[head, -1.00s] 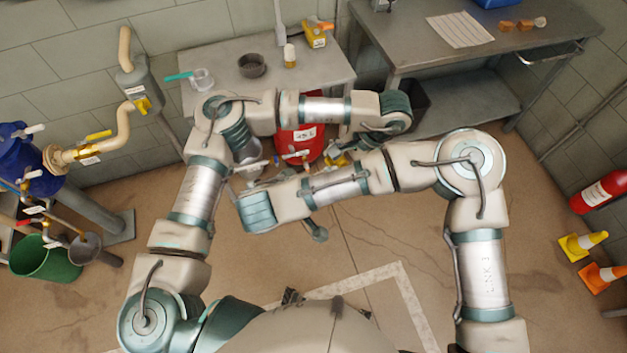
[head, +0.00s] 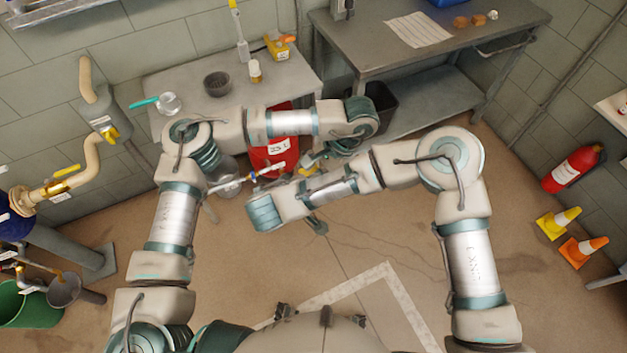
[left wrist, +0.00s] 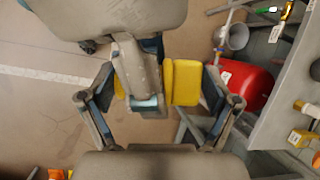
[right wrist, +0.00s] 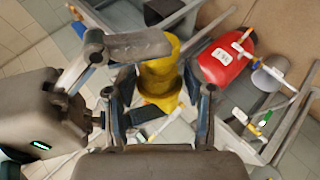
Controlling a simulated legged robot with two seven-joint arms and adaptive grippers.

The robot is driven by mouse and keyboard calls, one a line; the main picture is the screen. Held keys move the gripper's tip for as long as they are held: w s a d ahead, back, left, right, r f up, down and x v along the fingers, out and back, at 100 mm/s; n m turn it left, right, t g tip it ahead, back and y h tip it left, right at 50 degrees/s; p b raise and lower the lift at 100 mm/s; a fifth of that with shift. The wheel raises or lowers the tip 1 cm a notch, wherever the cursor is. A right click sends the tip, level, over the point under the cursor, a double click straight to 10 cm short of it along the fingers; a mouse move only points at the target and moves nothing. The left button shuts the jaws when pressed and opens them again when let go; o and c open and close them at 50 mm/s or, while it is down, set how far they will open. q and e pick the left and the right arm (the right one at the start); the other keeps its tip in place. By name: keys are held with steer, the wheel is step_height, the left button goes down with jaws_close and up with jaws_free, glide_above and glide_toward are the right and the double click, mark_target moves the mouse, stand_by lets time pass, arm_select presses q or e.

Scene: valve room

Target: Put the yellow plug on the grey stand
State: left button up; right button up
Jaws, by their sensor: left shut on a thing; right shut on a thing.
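The yellow plug (right wrist: 160,75) is between the fingers of my right gripper (right wrist: 158,105) in the right wrist view. In the left wrist view the plug (left wrist: 183,82) is also between the fingers of my left gripper (left wrist: 160,98), with part of the right hand crossing in front. Both grippers are shut on it, held close together from different sides. In the head view my forearms hide most of the plug; only a bit of yellow (head: 307,169) shows. I cannot tell which thing is the grey stand.
A grey bench (head: 190,82) carries a dark bowl (head: 217,84) and a small jar (head: 255,71). A red container (head: 268,155) stands by its front. A grey table (head: 370,45) is at the back right. Floor in front is open.

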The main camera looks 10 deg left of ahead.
arm_select(q)
steer(key=o, duration=1)
steer(key=shift+d+r, duration=0.1)
steer(key=shift+r, duration=0.05)
